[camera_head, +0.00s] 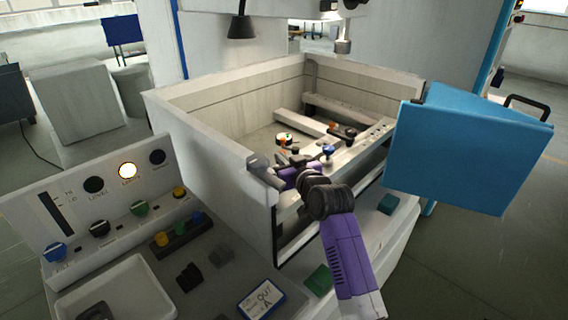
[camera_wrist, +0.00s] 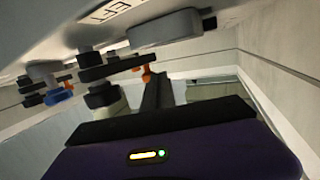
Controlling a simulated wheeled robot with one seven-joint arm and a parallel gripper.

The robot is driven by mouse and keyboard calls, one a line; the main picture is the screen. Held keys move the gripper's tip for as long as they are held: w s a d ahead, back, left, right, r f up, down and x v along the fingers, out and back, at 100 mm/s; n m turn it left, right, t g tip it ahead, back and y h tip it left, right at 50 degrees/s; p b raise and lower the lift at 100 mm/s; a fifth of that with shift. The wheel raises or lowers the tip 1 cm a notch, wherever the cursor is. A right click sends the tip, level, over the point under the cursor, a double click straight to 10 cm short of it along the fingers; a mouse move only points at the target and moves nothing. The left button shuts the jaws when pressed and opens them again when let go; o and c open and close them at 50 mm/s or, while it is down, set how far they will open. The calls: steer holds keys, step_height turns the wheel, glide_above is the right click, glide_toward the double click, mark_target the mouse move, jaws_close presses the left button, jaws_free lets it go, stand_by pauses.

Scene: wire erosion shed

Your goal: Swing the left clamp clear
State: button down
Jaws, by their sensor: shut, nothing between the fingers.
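In the wrist view, a clamp with stacked black parts (camera_wrist: 108,68) and a small orange piece (camera_wrist: 147,74) sits near a partly cut-off label (camera_wrist: 118,10) whose visible letters look like "EFT". My gripper (camera_wrist: 157,78) is shut and empty, its dark fingers close to the orange piece; I cannot tell whether they touch. In the head view, an orange-topped part (camera_head: 284,137) stands inside the tank, just beyond the end of my arm. The fingers are hard to make out there, partly hidden by my wrist and the tank wall.
The pale tank walls (camera_head: 195,125) enclose the work area. A blue-knobbed part (camera_head: 328,151) stands right of the orange one and also shows in the wrist view (camera_wrist: 60,95). A blue door (camera_head: 470,150) stands open at right. A control panel (camera_head: 100,205) is at left.

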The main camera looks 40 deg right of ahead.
steer(key=shift+w+d+b, duration=0.45)
steer(key=shift+w+d, duration=0.3)
steer(key=shift+d, duration=0.15)
stand_by(0.3)
steer(key=b+v, duration=0.1)
steer(key=v, duration=0.6)
steer(key=shift+s, duration=0.35)
